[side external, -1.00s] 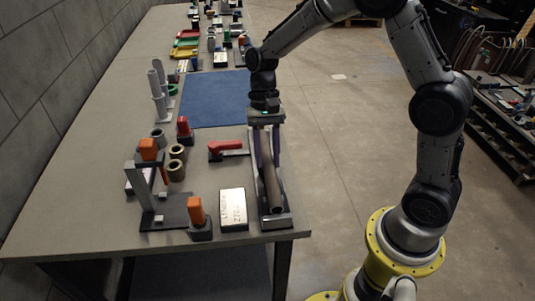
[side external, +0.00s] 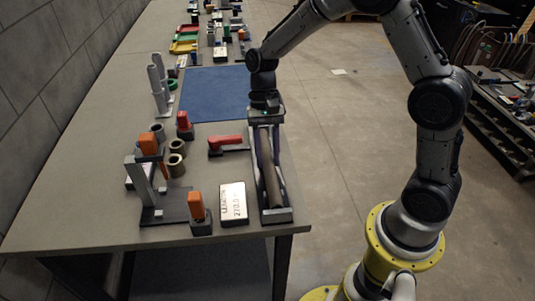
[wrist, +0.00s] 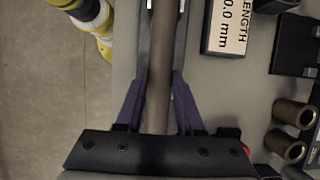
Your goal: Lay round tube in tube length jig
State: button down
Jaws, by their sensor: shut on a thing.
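The round tube (side external: 269,175) is a long brown-grey cylinder at the table's right edge. In the wrist view the tube (wrist: 160,50) runs straight up the middle, between my purple fingers. The tube length jig (side external: 278,215) is a narrow grey fixture with a dark end block. The tube lies along it, its near end close to that block. Whether it rests fully on the jig's bed I cannot tell. My gripper (wrist: 159,80) is shut on the tube, one finger on each side. The hand hides the tube's far end in the side view.
A white length block (side external: 233,203) stands left of the jig, and a red-handled clamp (side external: 228,142) sits further back. Brown bushings (side external: 177,165) and an orange-topped stand (side external: 148,145) are further left. A blue mat (side external: 215,93) lies behind.

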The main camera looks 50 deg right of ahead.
jog(key=shift+c, duration=2.2)
grip_release()
jog(key=v, duration=1.4)
jog(key=shift+f, duration=0.1)
